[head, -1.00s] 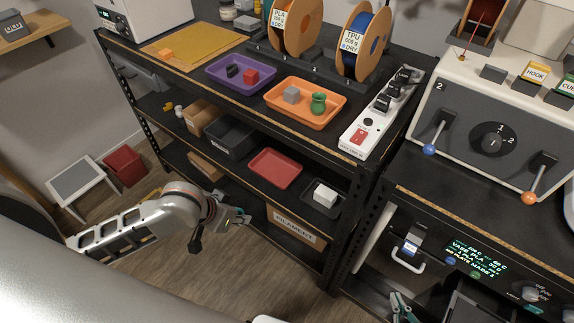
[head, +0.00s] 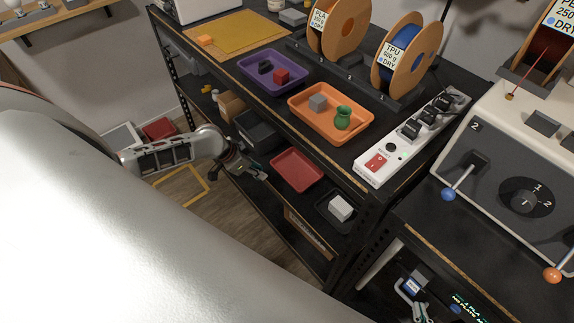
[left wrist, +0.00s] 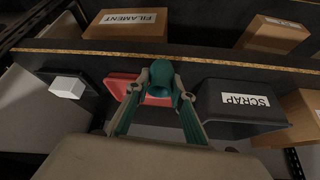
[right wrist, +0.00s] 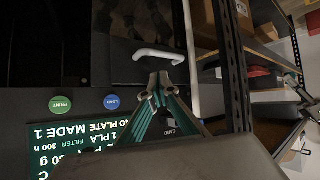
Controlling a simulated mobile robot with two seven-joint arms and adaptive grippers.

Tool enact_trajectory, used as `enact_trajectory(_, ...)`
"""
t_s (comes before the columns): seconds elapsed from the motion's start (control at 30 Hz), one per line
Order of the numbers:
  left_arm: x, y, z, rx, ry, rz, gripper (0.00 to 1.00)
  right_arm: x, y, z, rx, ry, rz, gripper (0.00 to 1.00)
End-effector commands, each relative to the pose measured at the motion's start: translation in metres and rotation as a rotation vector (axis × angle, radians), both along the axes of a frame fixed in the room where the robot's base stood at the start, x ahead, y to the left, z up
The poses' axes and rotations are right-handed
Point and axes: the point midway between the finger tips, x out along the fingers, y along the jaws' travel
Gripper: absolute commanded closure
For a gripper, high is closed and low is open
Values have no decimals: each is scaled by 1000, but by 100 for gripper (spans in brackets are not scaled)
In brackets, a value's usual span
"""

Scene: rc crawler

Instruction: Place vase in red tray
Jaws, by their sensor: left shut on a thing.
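My left gripper (left wrist: 158,92) is shut on a dark teal vase (left wrist: 160,72), which shows between its fingertips in the left wrist view. In the head view my left gripper (head: 255,172) is at the front of the rack, left of the red tray (head: 297,171). The red tray lies empty on a lower shelf. In the left wrist view the red tray (left wrist: 119,85) is partly hidden behind the vase and fingers. A green vase (head: 342,117) stands in the orange tray (head: 317,128) on the top. My right gripper (right wrist: 158,84) looks shut and empty near the printer's front.
The black scrap bin (left wrist: 240,105) and a dark tray with a white block (head: 341,207) flank the red tray. The shelf above has a front edge (left wrist: 190,54) close to the vase. The purple tray (head: 272,73) holds small blocks.

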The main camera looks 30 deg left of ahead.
Motion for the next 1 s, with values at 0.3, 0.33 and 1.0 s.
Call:
enact_trajectory(0.3,68,-40,0,-2,-1,0,87,3,0,-1,2,-9,-1,100)
enact_trajectory(0.33,73,-43,0,-2,-1,0,87,4,0,-1,2,-10,-1,100)
enact_trajectory(1.0,92,-53,-36,2,1,0,87,-1,-1,-21,0,6,-2,100)
